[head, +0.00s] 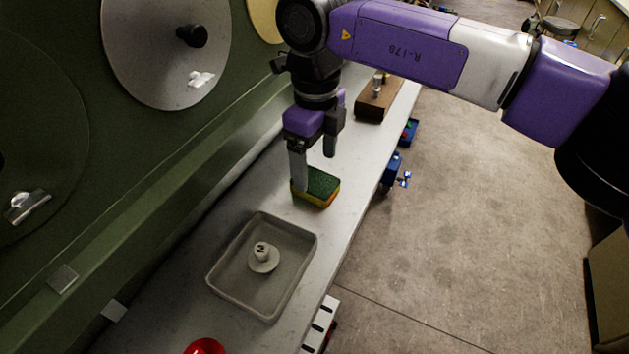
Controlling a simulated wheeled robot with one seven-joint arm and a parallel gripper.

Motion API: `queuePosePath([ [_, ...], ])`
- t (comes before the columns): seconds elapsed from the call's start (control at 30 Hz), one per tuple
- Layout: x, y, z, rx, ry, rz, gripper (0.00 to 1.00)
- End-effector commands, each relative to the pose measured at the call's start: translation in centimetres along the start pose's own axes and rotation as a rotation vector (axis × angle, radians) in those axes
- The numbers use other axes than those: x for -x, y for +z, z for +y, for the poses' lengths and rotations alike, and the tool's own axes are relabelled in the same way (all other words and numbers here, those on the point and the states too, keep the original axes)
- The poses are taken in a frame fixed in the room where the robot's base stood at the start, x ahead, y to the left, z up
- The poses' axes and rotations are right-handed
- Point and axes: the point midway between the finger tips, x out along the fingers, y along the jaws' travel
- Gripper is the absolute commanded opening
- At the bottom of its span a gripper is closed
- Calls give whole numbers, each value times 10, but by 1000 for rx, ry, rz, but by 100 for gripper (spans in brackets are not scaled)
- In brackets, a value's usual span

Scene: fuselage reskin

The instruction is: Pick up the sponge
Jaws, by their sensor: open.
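The sponge (318,186) has a green top and a yellow-orange side. It lies on the pale workbench (345,158), behind the grey tray. My gripper (314,170) points down at the sponge with its two fingers apart and nothing held between them. The left finger reaches low by the sponge's left end. The right finger shows above and behind the sponge. I cannot tell whether either finger touches it.
A grey tray (222,286) holding a small pale knobbed piece (263,258) stands in front of the sponge. A brown wooden block (372,108) sits farther back. A red object (205,346) is at the near end. The green panelled wall (60,80) borders the bench's left side.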

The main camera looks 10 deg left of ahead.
Motion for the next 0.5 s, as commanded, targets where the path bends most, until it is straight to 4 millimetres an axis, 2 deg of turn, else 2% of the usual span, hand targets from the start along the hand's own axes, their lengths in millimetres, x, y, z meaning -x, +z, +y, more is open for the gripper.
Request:
queuePosePath([
  [0.2,-29,-1,3,-1,3,1,80],
  [0.5,-34,-1,2,0,0,0,80],
])
